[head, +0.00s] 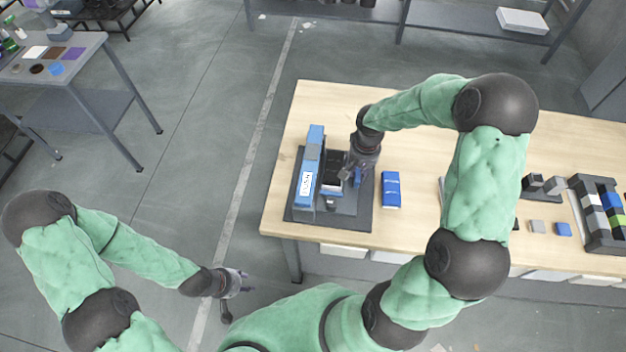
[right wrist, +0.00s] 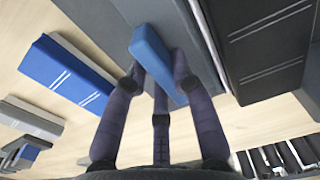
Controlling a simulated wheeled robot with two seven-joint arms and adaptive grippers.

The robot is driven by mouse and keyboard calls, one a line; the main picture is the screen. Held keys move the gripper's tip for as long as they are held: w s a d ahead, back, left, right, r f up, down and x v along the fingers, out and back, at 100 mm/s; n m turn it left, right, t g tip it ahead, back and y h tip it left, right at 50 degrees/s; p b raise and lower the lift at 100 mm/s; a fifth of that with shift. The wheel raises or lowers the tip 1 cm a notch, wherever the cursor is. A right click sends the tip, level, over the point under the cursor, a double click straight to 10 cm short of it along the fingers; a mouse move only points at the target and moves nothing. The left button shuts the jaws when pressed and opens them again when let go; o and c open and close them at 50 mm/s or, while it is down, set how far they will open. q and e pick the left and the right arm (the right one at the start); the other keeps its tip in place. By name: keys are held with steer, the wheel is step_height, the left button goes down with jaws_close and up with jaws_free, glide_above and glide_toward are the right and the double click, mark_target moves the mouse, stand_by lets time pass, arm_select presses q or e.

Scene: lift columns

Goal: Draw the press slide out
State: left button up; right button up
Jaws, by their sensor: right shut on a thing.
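The press (head: 314,150) stands on a dark base plate (head: 357,222) at the left end of the wooden table. It has a blue and grey body with a white label. Its slide looks like the black block (head: 333,163) beside the body; a black block with white lines also shows in the right wrist view (right wrist: 262,45). My right gripper (head: 354,174) is at the slide's right side. Its fingers are shut on a blue bar-shaped handle (right wrist: 152,55). How the handle joins the slide is hidden. My left gripper (head: 246,282) is empty, fingers apart, over the floor left of the table.
A blue and white block (head: 391,189) lies just right of the base plate; it shows in the right wrist view (right wrist: 66,76). A dark rack of coloured blocks (head: 600,215) stands at the table's right. Bare wood (head: 415,160) lies behind the blue block.

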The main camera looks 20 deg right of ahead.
steer(key=shift+s+d+r, duration=0.1)
steer(key=shift+s+d, duration=0.2)
steer(key=shift+d, duration=0.3)
steer(key=shift+s+d+r, duration=0.1)
steer(key=shift+s+d, duration=0.15)
steer(key=shift+d, duration=0.35)
steer(key=shift+s+d, duration=0.3)
steer(key=shift+d, duration=0.45)
steer(key=o, duration=0.6)
steer(key=shift+s, duration=0.1)
steer(key=shift+s+f, duration=0.1)
step_height(320, 180, up, 7)
steer(key=p, duration=0.4)
steer(key=shift+p, duration=0.4)
